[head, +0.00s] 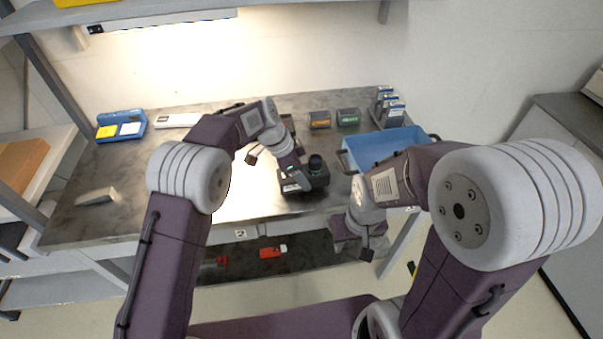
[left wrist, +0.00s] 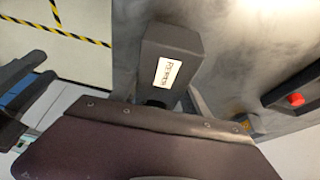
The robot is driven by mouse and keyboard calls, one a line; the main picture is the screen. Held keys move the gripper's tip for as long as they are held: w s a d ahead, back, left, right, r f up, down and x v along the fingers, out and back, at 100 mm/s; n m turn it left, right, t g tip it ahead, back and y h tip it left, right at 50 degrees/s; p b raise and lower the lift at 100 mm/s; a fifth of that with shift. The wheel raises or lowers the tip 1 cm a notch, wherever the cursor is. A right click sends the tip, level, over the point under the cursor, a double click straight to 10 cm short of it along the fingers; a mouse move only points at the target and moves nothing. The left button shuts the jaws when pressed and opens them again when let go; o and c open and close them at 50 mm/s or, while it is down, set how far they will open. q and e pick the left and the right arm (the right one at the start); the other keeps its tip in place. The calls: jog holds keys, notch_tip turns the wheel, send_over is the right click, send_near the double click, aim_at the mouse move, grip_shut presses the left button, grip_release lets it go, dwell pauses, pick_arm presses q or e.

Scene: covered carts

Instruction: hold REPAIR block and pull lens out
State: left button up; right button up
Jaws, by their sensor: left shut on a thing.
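The dark REPAIR block (head: 292,187) is at the middle of the table near its front edge, its pale label facing forward. In the left wrist view the block (left wrist: 172,50) shows its label with REPAIR on it. A dark round lens (head: 316,163) stands up at the block's top right in the head view. My left gripper (head: 303,180) is shut on the block; its fingertips are mostly hidden. My right gripper (head: 365,245) hangs in front of the table's front edge, to the right of and apart from the block. Its finger gap does not show clearly.
A blue tub (head: 365,151) stands on the table's right side, behind my right forearm. Small orange (head: 320,119) and green (head: 348,117) boxes stand at the back. A blue holder (head: 121,117) and a grey wedge (head: 97,196) are at the left. The left tabletop is mostly clear.

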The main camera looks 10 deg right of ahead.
pick_arm(q)
jog(key=shift+f+b, duration=0.55)
jog(key=shift+f, duration=0.4)
pick_arm(e)
jog(key=shift+f, duration=0.65)
jog(key=shift+o, duration=0.3)
